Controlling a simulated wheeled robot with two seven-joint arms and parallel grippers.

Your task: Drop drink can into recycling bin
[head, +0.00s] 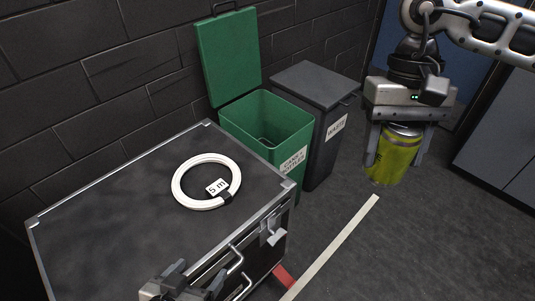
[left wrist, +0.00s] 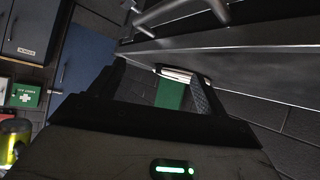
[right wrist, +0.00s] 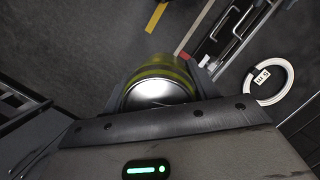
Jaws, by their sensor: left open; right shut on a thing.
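The yellow-green drink can (head: 397,163) is held upright in the air at the right of the head view. My right gripper (head: 396,152) is shut on it, with a finger on each side. In the right wrist view the can's silver end (right wrist: 158,92) shows between the fingers. The green recycling bin (head: 252,134), labelled for cans and bottles, stands left of the can with its lid (head: 228,58) up; the can is apart from it. My left gripper (head: 192,280) is open and empty, low by the black case's front edge.
A dark grey waste bin (head: 325,132) with a shut lid stands between the green bin and the can. The black case (head: 100,220) carries a white ring (head: 178,182) marked 5 m. A pale floor line (head: 335,245) crosses clear floor. Grey cabinets (head: 505,130) stand at right.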

